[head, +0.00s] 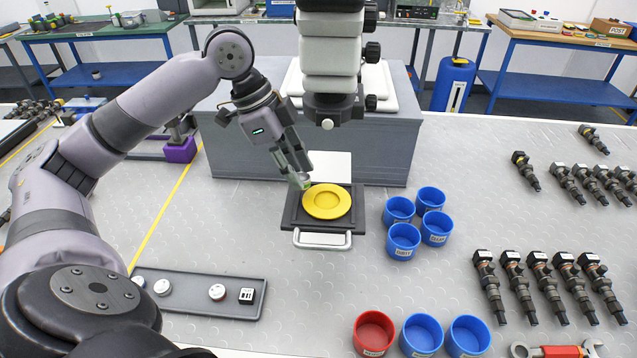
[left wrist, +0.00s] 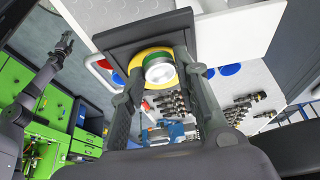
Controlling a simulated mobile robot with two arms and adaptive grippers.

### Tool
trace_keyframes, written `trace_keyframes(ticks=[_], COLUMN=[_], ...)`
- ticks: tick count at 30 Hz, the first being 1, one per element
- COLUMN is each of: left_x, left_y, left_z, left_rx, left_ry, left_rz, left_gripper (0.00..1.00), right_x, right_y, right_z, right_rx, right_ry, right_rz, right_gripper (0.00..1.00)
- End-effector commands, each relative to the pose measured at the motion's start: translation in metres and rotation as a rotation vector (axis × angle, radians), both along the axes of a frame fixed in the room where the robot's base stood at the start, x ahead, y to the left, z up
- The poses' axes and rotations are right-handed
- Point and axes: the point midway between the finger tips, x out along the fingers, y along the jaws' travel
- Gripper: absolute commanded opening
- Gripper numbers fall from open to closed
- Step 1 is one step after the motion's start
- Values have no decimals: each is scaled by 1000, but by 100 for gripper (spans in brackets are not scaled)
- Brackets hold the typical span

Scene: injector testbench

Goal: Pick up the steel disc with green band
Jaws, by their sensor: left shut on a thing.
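The steel disc with green band (head: 306,183) is held between the fingertips of my left gripper (head: 301,178), just above the back left rim of the yellow round plate (head: 327,202). In the left wrist view the disc (left wrist: 160,71) shows its bright round face between the two fingers, with the yellow ring behind it. My left gripper is shut on it. In the left wrist view my right gripper (left wrist: 62,47) shows small and dark at the left; its jaw opening is too small to tell.
The yellow plate sits on a black stand with a white handle (head: 322,241), under the grey microscope column (head: 331,70). Several blue cups (head: 403,240) stand to its right. A grey tray (head: 190,290) with small white-topped pieces lies front left. Several injectors (head: 540,275) lie at right.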

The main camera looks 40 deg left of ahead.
Motion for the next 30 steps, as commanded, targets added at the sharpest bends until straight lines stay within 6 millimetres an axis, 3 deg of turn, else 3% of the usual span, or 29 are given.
trace_keyframes(ticks=[1, 6, 15, 22, 30], left_x=[-7, -26, -49, -61, -65], left_y=[15, 48, 89, 111, 116], left_z=[-8, -9, -4, 0, 2], left_rx=[8, 7, 4, 1, -1], left_ry=[3, 2, -7, -7, -5], left_rz=[9, 8, 5, 2, -1], left_gripper=[0, 0, 0, 0, 0], right_x=[0, 0, 0, 0, 0], right_y=[0, 1, 1, 1, 1], right_z=[-15, -42, -87, -100, -102], right_rx=[0, 1, 1, 1, 1], right_ry=[0, 0, -1, -1, -1], right_rz=[0, -1, -1, -1, -1], right_gripper=[46, 46, 46, 46, 46])
